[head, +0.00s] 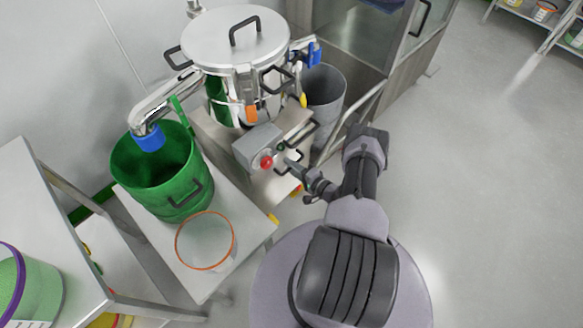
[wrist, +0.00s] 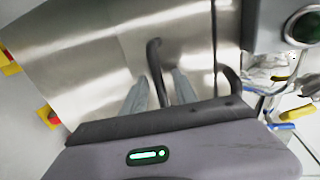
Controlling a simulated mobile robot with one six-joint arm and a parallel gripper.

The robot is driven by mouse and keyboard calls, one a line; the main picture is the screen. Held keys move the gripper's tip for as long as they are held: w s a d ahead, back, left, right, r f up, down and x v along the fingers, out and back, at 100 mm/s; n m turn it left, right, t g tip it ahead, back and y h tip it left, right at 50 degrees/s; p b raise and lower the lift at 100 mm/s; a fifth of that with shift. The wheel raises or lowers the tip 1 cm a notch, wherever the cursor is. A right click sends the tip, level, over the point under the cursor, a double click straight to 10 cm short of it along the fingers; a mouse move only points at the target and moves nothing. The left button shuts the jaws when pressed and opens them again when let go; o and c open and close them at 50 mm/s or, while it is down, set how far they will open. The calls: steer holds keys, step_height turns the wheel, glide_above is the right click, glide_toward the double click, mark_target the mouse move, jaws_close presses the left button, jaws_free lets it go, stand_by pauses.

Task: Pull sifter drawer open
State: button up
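The sifter (head: 240,85) is a steel drum with a lid on a steel base. A steel front panel fills much of the wrist view and appears to be the drawer front (wrist: 90,70). A black bar handle (wrist: 153,58) stands out from it; whether the drawer is open cannot be told. My gripper (wrist: 160,85) has its two grey fingers apart, one on each side of the handle, with visible gaps. In the head view my gripper (head: 298,168) is low at the sifter's base, beside the grey control box (head: 250,145) with a red button.
A green bin (head: 155,175) and an orange-rimmed clear tub (head: 205,240) stand on a steel table to the left. A grey bin (head: 323,90) stands behind the sifter's right side. A second black handle (wrist: 230,80) is right of my fingers. Floor is clear at right.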

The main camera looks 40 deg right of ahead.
jaws_close()
stand_by(1.4)
